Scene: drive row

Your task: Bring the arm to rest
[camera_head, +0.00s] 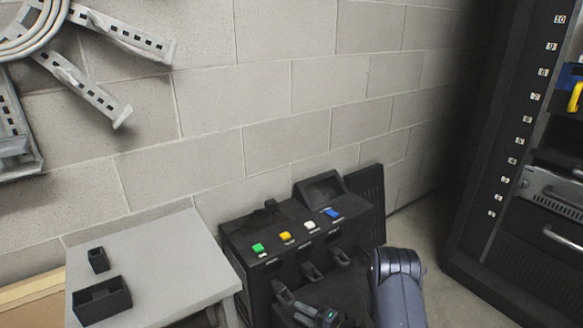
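My arm shows as a dark grey-blue rounded link (400,285) at the bottom, right of centre. What looks like my gripper (303,306) is at the bottom edge, left of that link, in front of a dark unit (240,238). It is dark, with a small teal spot, and partly cut off by the frame. I see nothing held in it, but the finger gap is not clear against the dark background.
The dark unit has green, yellow, white and blue tabs on top. A numbered black rack (497,150) stands right. Metal brackets (125,38) hang on the block wall.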

